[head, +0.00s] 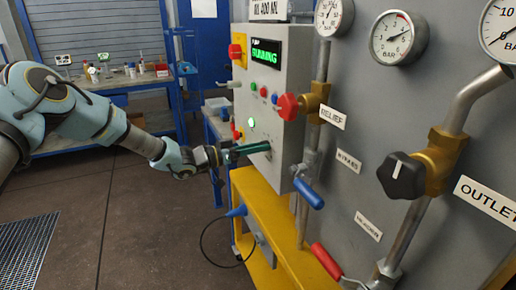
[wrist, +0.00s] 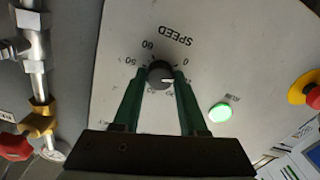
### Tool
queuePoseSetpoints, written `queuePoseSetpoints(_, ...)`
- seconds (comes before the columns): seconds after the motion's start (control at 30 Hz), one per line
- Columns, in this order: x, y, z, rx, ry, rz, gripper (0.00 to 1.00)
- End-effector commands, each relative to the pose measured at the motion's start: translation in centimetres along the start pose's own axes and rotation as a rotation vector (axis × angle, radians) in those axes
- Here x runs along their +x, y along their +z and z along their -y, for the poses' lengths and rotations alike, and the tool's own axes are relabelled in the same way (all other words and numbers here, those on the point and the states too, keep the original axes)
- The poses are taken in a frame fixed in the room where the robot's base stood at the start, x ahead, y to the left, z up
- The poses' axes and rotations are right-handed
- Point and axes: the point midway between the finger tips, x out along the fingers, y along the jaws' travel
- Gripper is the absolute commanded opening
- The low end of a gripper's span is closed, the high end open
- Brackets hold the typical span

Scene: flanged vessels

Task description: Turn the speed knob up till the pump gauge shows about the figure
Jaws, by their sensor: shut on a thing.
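The speed knob (wrist: 160,74) is a small dark round knob with a pale pointer mark, on a light panel with a printed scale and the word SPEED. My gripper (wrist: 160,78) has its two green fingers on either side of the knob, closed on it. In the head view my gripper (head: 264,148) reaches the front of the grey control box (head: 290,75), and its fingers hide the knob there. Three round dial gauges show: one at the top (head: 333,14), one in the middle (head: 399,38) and one cut off at right (head: 501,30). I cannot tell which is the pump's.
The box has a green display (head: 266,53) reading RUNNING and a lit green lamp (wrist: 220,112). A red emergency button (wrist: 312,95) is nearby. A red valve knob (head: 288,107), a blue lever (head: 309,193) and a black OUTLET knob (head: 401,175) stand to the right.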

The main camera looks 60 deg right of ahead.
Motion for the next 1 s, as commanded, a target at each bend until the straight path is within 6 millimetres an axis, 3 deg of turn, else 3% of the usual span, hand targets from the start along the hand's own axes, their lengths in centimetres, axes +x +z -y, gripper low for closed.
queuePoseSetpoints(0.37, 0.03, 0.62, 0.16, 0.179, 0.0, 0.001, 0.0)
queuePoseSetpoints(1.0, 0.0, 0.78, 0.16, 0.778, 0.0, 0.0, 0.0)
